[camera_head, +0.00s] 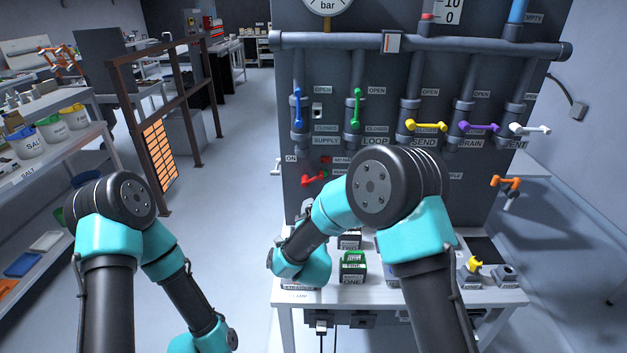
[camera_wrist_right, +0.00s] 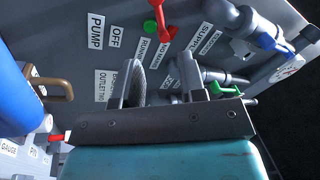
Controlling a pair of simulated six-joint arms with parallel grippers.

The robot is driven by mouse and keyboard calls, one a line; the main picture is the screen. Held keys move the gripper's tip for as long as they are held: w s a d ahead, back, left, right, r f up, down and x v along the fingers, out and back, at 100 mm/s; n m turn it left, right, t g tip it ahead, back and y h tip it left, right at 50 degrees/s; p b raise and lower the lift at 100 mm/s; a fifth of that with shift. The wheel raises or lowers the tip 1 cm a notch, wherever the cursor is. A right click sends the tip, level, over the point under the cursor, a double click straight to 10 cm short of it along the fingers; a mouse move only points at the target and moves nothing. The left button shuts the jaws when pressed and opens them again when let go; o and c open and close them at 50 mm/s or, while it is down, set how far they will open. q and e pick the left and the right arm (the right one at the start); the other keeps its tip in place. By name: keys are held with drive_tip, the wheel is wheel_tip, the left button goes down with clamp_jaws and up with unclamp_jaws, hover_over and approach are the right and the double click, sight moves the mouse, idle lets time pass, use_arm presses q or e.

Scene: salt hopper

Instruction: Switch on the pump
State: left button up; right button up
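The pump labels "PUMP" (camera_wrist_right: 95,32) and "OFF" (camera_wrist_right: 115,38) show on the grey panel in the right wrist view. A red lever (camera_head: 314,179) sits on the panel's left side in the head view, below an "ON" label (camera_head: 291,158). A red handle-like part (camera_wrist_right: 158,9) and a green round part (camera_wrist_right: 150,27) show near the labels. I cannot tell which part is the pump's own switch. My right gripper (camera_wrist_right: 162,86) is open, with nothing between its fingers, apart from the red part. My right arm hides it in the head view. My left gripper is out of view.
Blue (camera_head: 298,107), green (camera_head: 356,106), yellow (camera_head: 426,126), purple (camera_head: 478,127) and white (camera_head: 529,129) valve handles line the panel. A shelf with tubs (camera_head: 26,143) stands left.

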sight(314, 179)
drive_tip(key=x, duration=1.2)
drive_tip(key=shift+w, duration=0.15)
drive_tip(key=shift+c, duration=0.2)
clamp_jaws()
